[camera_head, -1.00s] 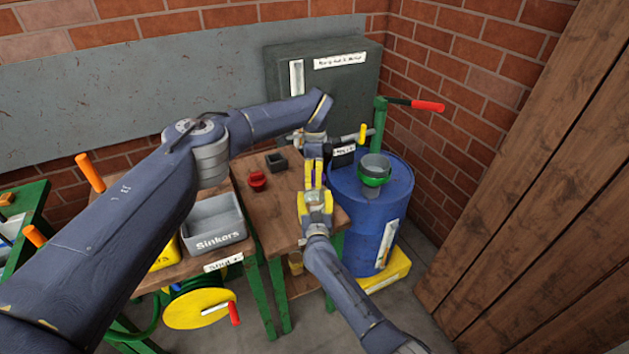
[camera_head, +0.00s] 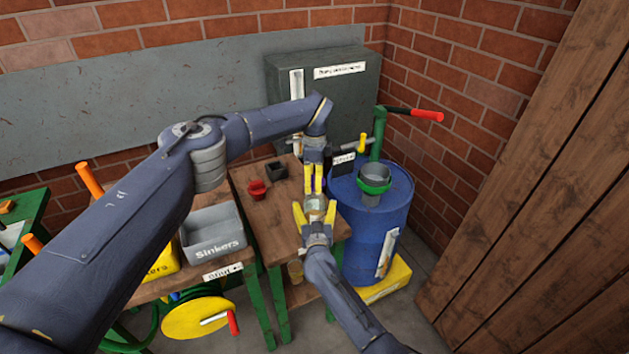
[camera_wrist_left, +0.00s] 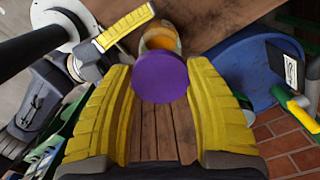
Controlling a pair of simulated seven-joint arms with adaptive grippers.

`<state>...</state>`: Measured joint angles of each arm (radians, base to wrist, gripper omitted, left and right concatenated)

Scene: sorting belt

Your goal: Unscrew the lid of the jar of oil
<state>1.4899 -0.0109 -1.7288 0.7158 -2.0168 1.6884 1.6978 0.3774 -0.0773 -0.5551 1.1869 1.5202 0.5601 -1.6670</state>
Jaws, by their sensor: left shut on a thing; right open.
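My left gripper (camera_head: 313,190) points down over the right part of the wooden table. It is shut on the round purple lid (camera_wrist_left: 160,78), which sits between its yellow fingers in the left wrist view. The glass jar of oil (camera_head: 316,205), with a golden tint, shows just below these fingers; it also shows behind the lid in the left wrist view (camera_wrist_left: 160,40). I cannot tell whether the lid still touches the jar. My right gripper (camera_head: 315,210) is open, with its spread yellow fingers on either side of the jar.
A red cup-like piece (camera_head: 256,190) and a dark square holder (camera_head: 276,171) stand on the table (camera_head: 275,222). A blue drum (camera_head: 370,235) with a green-rimmed funnel (camera_head: 373,180) is close at right. A grey Sinkers bin (camera_head: 213,233) stands at left.

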